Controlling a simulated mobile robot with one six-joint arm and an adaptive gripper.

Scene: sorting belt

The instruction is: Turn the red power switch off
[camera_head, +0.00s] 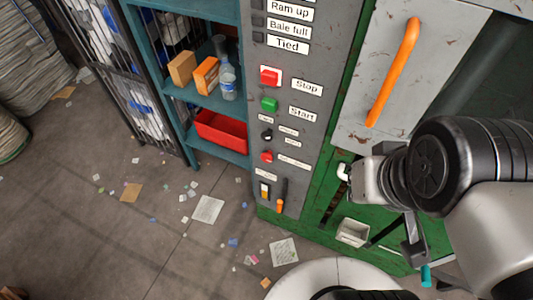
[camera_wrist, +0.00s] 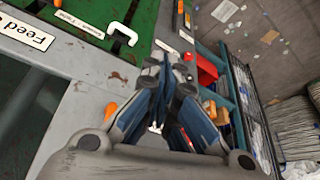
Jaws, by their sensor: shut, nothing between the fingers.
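The grey control panel (camera_head: 300,60) shows in the head view, left of my arm. A small red knob (camera_head: 266,156) sits low on it beside a label too small to read. An orange lever (camera_head: 281,195) stands near the panel's foot; I cannot tell from the labels which is the power switch. My gripper (camera_wrist: 172,68) is shut and empty in the wrist view, its dark blue-grey fingers together in front of the panel side. It hides part of the panel there. In the head view my arm is right of the panel, apart from the red knob; the fingertips are not clear.
A red Stop button (camera_head: 270,77) and green Start button (camera_head: 269,104) sit above the knob. A grey door with an orange handle (camera_head: 393,70) is at upper right. A teal shelf (camera_head: 215,100) with a red bin (camera_head: 221,132) stands left. Papers litter the floor.

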